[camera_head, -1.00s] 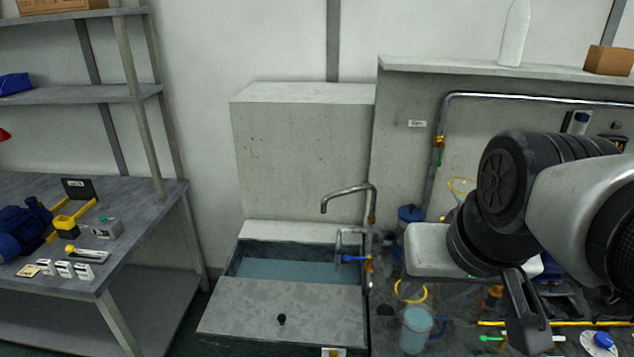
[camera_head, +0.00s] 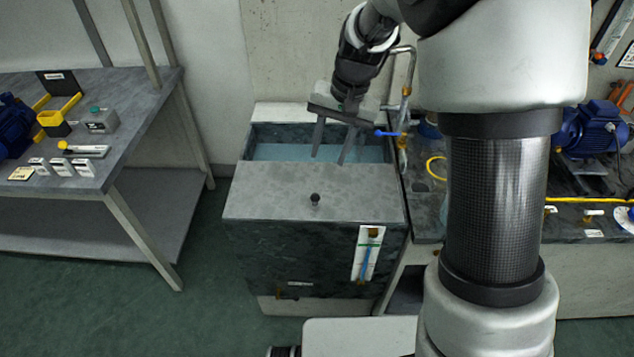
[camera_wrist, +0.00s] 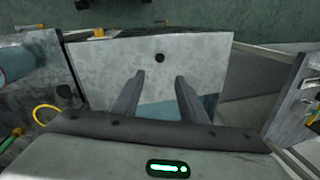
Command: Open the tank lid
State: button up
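The tank (camera_head: 275,245) is a dark stone-like box. Its flat grey lid (camera_head: 265,195) covers the front part of the top, and blue water (camera_head: 270,153) shows behind it. A small black knob (camera_head: 315,199) stands on the lid. In the wrist view the lid (camera_wrist: 205,65) lies ahead of the fingers with its knob (camera_wrist: 159,58) near the middle. My gripper (camera_head: 330,160) is above the open water part, behind the knob and apart from it. Its two fingers are spread and empty, and they also show in the wrist view (camera_wrist: 155,85).
A tap (camera_head: 408,75) with a blue lever (camera_head: 385,133) stands close right of my gripper. A level gauge (camera_head: 368,253) is on the tank front. A workbench (camera_head: 135,130) stands left; a blue pump (camera_head: 590,128) is on the right bench. Floor between is clear.

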aim_at(316, 195)
jog(key=a+f, duration=0.1)
jog(key=f, duration=0.4)
jog(key=a+f+b, duration=0.1)
jog(key=f, duration=0.4)
jog(key=a+f, duration=0.1)
jog(key=f, duration=0.4)
jog(key=shift+w+b, duration=0.3)
jog(key=shift+b, duration=0.1)
jog(key=shift+c, duration=0.3)
jog(key=shift+d, duration=0.1)
grip_shut()
